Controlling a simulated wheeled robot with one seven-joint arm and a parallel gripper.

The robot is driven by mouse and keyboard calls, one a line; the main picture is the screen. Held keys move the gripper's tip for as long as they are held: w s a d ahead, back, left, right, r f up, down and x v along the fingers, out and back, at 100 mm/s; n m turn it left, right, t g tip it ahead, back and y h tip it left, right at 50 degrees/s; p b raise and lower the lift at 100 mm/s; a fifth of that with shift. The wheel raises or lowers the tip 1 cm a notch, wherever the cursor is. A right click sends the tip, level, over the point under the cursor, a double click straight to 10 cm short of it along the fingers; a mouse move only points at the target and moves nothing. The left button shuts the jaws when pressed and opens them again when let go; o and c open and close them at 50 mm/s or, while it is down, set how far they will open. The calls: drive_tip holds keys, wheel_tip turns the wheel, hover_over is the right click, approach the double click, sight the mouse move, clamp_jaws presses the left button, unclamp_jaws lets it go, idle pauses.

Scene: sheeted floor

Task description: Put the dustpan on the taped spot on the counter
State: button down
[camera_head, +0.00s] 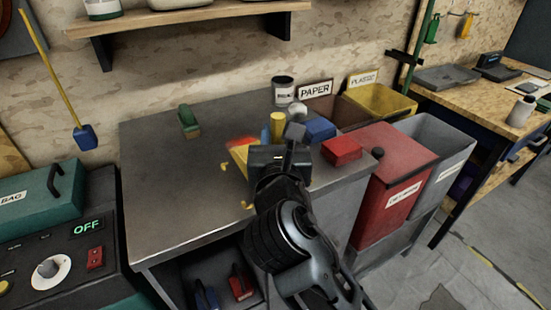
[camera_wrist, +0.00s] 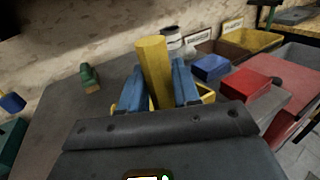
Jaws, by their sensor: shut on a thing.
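My gripper (camera_wrist: 155,95) is shut on the yellow upright handle of the dustpan (camera_wrist: 151,66), with one blue finger on each side. In the head view the dustpan (camera_head: 240,157) shows as a yellow piece with a reddish patch, partly hidden behind my gripper (camera_head: 277,146). It is over the grey metal counter (camera_head: 180,210). I cannot tell whether it touches the top. Yellow tape marks (camera_head: 247,205) show on the counter close to the left of my gripper. The rest of the taped spot is hidden by my arm and the dustpan.
A green-and-tan brush (camera_head: 189,122) stands at the counter's back left. A blue block (camera_head: 320,129), a red block (camera_head: 342,150) and a can (camera_head: 283,91) are to the right and behind. A red bin (camera_head: 393,175) adjoins the right edge. The counter's left front is clear.

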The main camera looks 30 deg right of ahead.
drive_tip(key=shift+w+a+f, duration=0.1)
drive_tip(key=shift+a+f, duration=0.05)
drive_tip(key=shift+a, duration=0.1)
drive_tip(key=shift+f+b, duration=0.5)
drive_tip(key=shift+f, duration=1.45)
drive_tip(key=c, duration=0.8)
unclamp_jaws()
drive_tip(key=shift+f, duration=0.15)
